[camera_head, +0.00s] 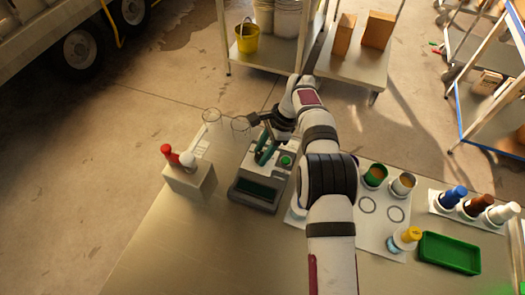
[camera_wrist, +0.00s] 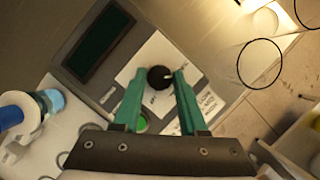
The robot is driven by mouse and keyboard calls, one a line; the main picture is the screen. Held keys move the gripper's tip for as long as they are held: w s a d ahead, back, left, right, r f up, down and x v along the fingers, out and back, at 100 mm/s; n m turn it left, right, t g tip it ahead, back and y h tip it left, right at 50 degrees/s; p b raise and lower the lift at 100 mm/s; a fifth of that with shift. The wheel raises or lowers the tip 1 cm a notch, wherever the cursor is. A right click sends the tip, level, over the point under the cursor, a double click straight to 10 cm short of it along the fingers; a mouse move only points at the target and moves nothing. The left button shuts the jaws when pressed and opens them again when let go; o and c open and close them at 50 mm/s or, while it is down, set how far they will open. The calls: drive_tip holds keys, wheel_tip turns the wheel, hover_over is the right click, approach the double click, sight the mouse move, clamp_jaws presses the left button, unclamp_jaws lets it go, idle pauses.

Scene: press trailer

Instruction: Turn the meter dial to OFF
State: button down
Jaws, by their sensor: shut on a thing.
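The meter (camera_head: 262,190) is a grey box with a dark display on the workbench, below my gripper (camera_head: 266,145) in the head view. In the wrist view its dark display (camera_wrist: 98,42) is at the upper left. The black round dial (camera_wrist: 159,77) sits on a white label plate, with a small white mark towards its right side. My gripper's green fingers (camera_wrist: 162,76) are shut on the dial, one on each side. The printed labels around the dial are partly hidden by the fingers and too blurred to read surely. The dial is hidden in the head view.
A green button (camera_head: 286,161) is on the meter beside my fingers. Cups, bottles and a green tray (camera_head: 449,253) are to the right. The front left bench is clear.

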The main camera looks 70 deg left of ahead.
drive_tip(key=shift+n+h, duration=0.3)
drive_tip(key=shift+n, duration=0.3)
drive_tip(key=shift+c, duration=2.3)
unclamp_jaws()
drive_tip(key=v, duration=0.7)
drive_tip(key=shift+r, duration=0.25)
drive_tip(key=shift+w, duration=0.2)
